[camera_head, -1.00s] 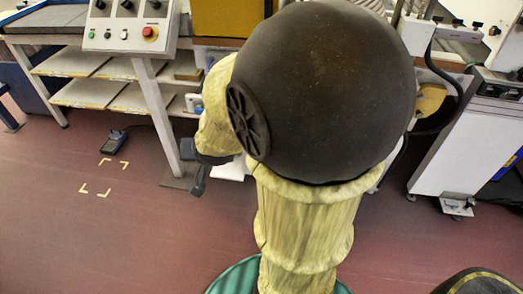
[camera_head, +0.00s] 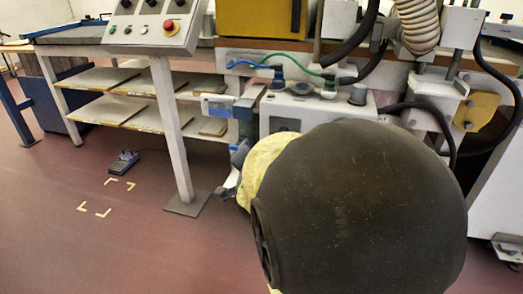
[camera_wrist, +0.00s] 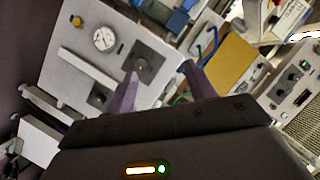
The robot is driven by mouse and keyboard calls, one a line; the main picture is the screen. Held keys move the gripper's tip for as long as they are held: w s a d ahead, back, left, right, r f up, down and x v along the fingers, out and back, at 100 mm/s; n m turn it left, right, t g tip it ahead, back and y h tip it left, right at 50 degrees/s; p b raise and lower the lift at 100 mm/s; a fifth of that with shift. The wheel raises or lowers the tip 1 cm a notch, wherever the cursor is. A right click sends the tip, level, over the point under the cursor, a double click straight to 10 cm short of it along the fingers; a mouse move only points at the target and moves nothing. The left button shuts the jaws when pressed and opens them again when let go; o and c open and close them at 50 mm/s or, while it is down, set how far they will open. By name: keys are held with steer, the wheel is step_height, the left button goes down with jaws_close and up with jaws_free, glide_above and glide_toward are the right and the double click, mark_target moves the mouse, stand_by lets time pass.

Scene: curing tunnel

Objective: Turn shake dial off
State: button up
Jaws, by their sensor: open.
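In the wrist view, a grey panel (camera_wrist: 80,60) fills the upper left. It carries a dark square dial (camera_wrist: 146,66), a second dark square fitting (camera_wrist: 100,96), a round white gauge (camera_wrist: 104,38) and a small yellow knob (camera_wrist: 76,20). No label is readable, so I cannot tell which is the shake dial. My gripper (camera_wrist: 161,72) is open and empty, its two purple-grey fingers apart. The left fingertip appears close to the square dial in the picture; contact cannot be told. In the head view, my arm's big dark joint hides much of the area around the gripper.
A sloped control box (camera_head: 150,27) with a red button stands on a post at upper left. A white box (camera_head: 314,106) with green and blue hoses sits behind my arm. Shelves (camera_head: 105,95) stand at left. A small device (camera_head: 122,163) lies on open floor near yellow corner marks.

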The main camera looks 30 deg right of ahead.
steer(key=s+d+f+m+h+b, duration=0.2)
steer(key=d+f+m+h+b, duration=0.2)
steer(key=b, duration=0.5)
steer(key=shift+s+d+f+m+b, duration=0.3)
steer(key=shift+s+d+f+b, duration=0.1)
steer(key=shift+f, duration=0.55)
steer(key=shift+r, duration=0.1)
steer(key=p+x, duration=0.8)
steer(key=p, duration=0.4)
steer(key=shift+r, duration=0.4)
